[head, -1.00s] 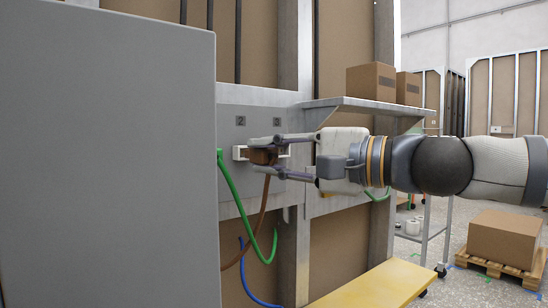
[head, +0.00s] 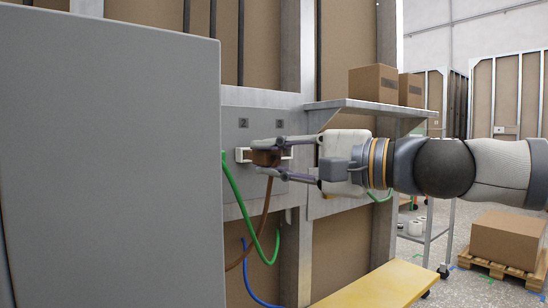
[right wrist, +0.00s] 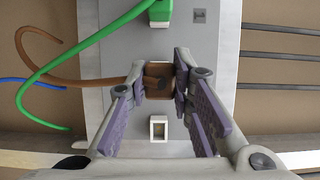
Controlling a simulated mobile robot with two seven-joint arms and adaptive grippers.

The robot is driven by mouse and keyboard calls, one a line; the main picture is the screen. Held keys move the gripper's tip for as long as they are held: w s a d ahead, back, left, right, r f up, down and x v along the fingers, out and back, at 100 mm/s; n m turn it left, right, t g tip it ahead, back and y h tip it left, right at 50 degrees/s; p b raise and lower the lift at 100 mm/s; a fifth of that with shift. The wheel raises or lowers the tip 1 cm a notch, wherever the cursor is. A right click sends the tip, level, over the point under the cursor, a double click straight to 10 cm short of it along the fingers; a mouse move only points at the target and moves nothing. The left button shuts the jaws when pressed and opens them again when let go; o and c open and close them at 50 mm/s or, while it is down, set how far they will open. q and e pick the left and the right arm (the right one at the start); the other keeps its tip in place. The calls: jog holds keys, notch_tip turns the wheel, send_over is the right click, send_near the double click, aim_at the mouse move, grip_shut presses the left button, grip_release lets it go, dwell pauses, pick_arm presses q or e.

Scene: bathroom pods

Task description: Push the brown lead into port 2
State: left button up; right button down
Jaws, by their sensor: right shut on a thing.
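The grey panel carries port 2 (head: 243,155), a white-framed socket under the label "2". My right gripper (head: 266,158) comes in from the right, shut on the brown plug of the brown lead (head: 265,210). My left gripper is not in view.
A white-framed empty socket (right wrist: 158,129) is beside the plug. A green lead (right wrist: 95,38) is plugged in on the other side. A blue lead (head: 252,280) hangs below. A large grey panel (head: 110,150) blocks the left; a shelf (head: 370,108) is above the gripper.

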dwell(0.4)
jog(key=shift+w+a, duration=0.75)
jog(key=shift+w, duration=0.35)
jog(key=c, duration=1.3)
grip_release()
jog(key=shift+c, duration=0.2)
jog(key=v, duration=1.2)
jog(key=shift+f, duration=0.1)
